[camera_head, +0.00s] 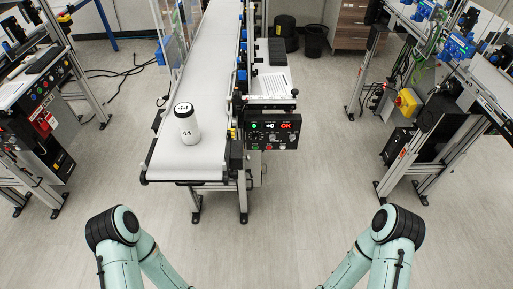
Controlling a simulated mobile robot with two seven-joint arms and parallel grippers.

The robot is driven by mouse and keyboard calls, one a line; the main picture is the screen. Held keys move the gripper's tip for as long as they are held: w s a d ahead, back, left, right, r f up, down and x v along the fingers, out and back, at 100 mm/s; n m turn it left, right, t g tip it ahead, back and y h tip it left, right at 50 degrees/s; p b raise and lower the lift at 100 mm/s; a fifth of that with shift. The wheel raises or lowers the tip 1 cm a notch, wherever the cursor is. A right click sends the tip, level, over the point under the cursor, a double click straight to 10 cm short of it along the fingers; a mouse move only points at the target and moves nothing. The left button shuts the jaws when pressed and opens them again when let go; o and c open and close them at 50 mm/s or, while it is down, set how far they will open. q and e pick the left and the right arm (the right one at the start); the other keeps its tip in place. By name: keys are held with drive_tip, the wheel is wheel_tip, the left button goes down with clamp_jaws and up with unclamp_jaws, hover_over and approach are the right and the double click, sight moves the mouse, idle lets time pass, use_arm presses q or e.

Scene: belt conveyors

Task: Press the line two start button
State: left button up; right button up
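A black control panel (272,131) hangs on the right side of the middle conveyor's front end. It has a green light, a small white display and a red "OK" display along its top, with several small buttons and knobs below. The button labels are too small to read, so I cannot tell which one is the line two start button. Both my arms come in at the bottom edge, well in front of the panel and apart from it. Their grippers are below the picture and hidden.
The middle conveyor belt (192,158) carries a white canister with a black lid (187,124), marked 44, near its front end. Workstations with metal frames stand at the left (42,108) and right (436,125). A black bin (314,41) stands at the back. Floor before the conveyor is clear.

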idle(0.3)
clamp_jaws()
idle(1.6)
